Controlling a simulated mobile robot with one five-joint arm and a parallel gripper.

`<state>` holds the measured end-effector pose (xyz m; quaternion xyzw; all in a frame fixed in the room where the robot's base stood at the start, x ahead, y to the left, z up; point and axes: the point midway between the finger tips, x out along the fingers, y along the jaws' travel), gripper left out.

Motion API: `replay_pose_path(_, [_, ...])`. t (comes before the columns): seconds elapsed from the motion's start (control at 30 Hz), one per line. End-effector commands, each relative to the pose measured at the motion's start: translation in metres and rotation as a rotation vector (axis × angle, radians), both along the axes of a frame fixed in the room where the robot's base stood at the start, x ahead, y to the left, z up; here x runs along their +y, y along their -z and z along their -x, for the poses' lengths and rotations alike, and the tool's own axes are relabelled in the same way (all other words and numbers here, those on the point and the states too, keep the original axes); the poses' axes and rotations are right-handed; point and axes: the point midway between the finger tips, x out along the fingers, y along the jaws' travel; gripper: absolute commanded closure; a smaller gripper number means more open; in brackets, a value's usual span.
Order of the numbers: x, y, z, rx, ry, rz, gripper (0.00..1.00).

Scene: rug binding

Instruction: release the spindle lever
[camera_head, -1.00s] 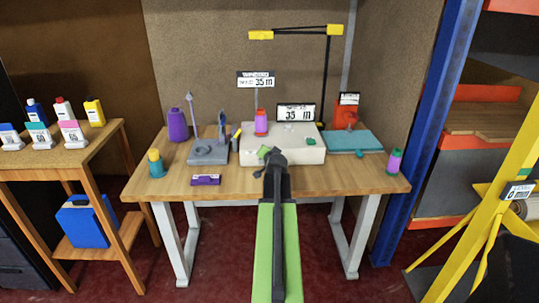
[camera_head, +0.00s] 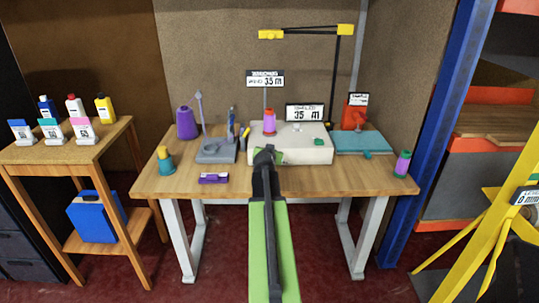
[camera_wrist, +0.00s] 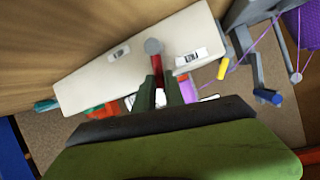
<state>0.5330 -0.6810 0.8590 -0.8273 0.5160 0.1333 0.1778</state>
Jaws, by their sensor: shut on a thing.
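The spindle lever, a red shaft (camera_wrist: 156,62) with a round grey knob, shows in the wrist view on the pale winding machine (camera_wrist: 95,75). My gripper (camera_wrist: 160,80) has its two dark green fingers on either side of the red shaft, shut on it. In the head view my gripper (camera_head: 265,152) is at the front of the white machine (camera_head: 310,152), largely hidden by my arm; the lever cannot be made out there.
A purple cone (camera_head: 186,123) and a grey stand (camera_head: 215,152) are left of the machine. A teal plate (camera_head: 360,142) is to its right. A teal and yellow spool (camera_head: 165,161), a purple block (camera_head: 214,178) and another spool (camera_head: 402,164) sit along the bench front.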

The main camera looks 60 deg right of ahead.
Motion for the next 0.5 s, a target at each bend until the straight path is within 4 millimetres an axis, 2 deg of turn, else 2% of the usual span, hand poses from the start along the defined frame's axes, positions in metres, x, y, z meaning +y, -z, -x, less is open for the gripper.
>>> replay_pose_path(0.27, [0.0001, 0.0022, 0.0022, 0.008, 0.003, -0.005, 1.0])
replay_pose_path(0.3, [0.0001, 0.0021, 0.0021, 0.007, 0.003, -0.004, 0.82])
replay_pose_path(0.43, [0.0002, 0.0016, 0.0016, 0.005, 0.002, -0.003, 0.65])
replay_pose_path(0.5, [0.0003, 0.0014, 0.0012, 0.005, 0.001, -0.003, 0.64])
